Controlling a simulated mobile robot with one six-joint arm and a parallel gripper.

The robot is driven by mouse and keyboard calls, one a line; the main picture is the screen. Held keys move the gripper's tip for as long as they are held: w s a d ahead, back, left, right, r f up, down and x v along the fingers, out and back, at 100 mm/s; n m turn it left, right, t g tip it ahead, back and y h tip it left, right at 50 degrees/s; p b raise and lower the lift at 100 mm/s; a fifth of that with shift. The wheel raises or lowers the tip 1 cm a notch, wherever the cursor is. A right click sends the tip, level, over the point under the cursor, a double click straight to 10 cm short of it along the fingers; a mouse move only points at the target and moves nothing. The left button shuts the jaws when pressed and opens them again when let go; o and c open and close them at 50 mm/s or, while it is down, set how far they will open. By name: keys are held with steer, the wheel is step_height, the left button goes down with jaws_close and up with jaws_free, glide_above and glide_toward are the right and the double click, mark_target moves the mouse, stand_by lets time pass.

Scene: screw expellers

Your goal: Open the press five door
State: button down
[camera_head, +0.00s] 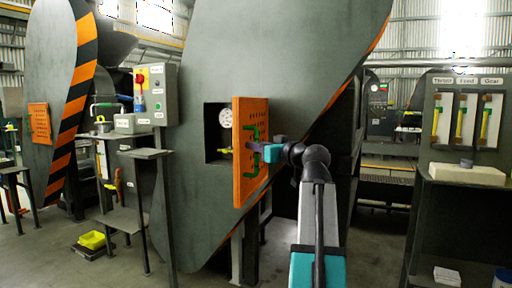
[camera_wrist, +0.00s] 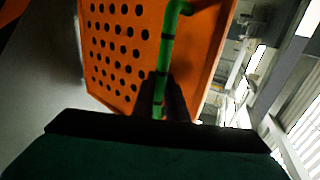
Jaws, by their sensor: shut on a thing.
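The orange perforated door (camera_head: 243,185) on the large grey press housing (camera_head: 190,60) stands swung out from a square dark opening (camera_head: 212,148). A round white gauge (camera_head: 226,118) shows inside the opening. The door carries a green bar handle (camera_head: 254,132) on its outer face. My gripper (camera_head: 258,153) is shut on this handle, at the right side of the door. In the wrist view the dark fingers (camera_wrist: 163,98) close around the green handle (camera_wrist: 168,40), with the holed orange door (camera_wrist: 115,50) behind. The handle part between the fingers is partly hidden.
A grey control box (camera_head: 155,95) and small stands (camera_head: 147,153) are left of the press. Another press with an orange panel (camera_head: 40,123) is farther left. A bench with labelled levers (camera_head: 467,173) stands at right.

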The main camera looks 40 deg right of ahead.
steer(key=c, duration=1.8)
jaws_free()
steer(key=shift+a+f, duration=0.1)
steer(key=shift+a, duration=0.1)
steer(key=shift+o, duration=0.2)
steer(key=s+a+p, duration=0.1)
steer(key=s+p, duration=0.2)
steer(key=s, duration=1)
steer(key=shift+s+a, duration=0.3)
steer(key=shift+s, duration=0.05)
